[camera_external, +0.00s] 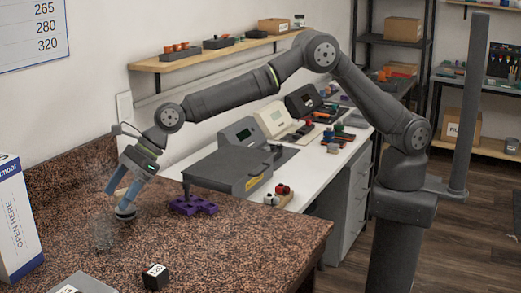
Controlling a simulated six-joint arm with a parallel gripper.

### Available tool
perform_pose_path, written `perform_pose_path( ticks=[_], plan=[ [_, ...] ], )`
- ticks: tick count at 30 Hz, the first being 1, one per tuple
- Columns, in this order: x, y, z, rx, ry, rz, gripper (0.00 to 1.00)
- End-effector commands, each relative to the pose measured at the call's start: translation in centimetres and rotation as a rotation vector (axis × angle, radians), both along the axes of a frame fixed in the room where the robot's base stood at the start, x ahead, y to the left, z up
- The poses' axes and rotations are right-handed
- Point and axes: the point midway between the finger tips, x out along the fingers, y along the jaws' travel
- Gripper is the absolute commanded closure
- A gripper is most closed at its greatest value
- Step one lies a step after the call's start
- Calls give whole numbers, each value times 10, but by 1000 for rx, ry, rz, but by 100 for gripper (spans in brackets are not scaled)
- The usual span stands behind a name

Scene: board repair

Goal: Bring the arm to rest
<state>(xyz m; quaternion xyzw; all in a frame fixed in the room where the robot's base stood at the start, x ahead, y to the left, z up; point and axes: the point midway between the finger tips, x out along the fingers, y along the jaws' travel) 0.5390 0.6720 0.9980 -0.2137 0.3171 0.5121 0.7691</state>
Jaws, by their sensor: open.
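My arm reaches from the right across to the left side of the speckled brown counter (245,235). My gripper (122,196) points down over that counter, with blue fingers, and is open. A small dark round piece with a pale band (125,212) shows right at the fingertips. I cannot tell whether it touches them or rests on the counter.
A purple block (194,205) lies right of my gripper, near a grey box (228,170). A black cube marked 120 (155,277) and a grey box (82,285) are at the front. A tall white-and-blue carton (18,220) stands at left. A wooden shelf (215,52) hangs behind.

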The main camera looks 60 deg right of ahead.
Motion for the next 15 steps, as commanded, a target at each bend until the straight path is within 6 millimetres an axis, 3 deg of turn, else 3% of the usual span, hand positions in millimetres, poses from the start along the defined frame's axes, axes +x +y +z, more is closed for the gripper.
perform_pose_path(
  ticks=[15],
  plan=[
    [19, 46, -51, -1, 1, 1, 28]
  ],
)
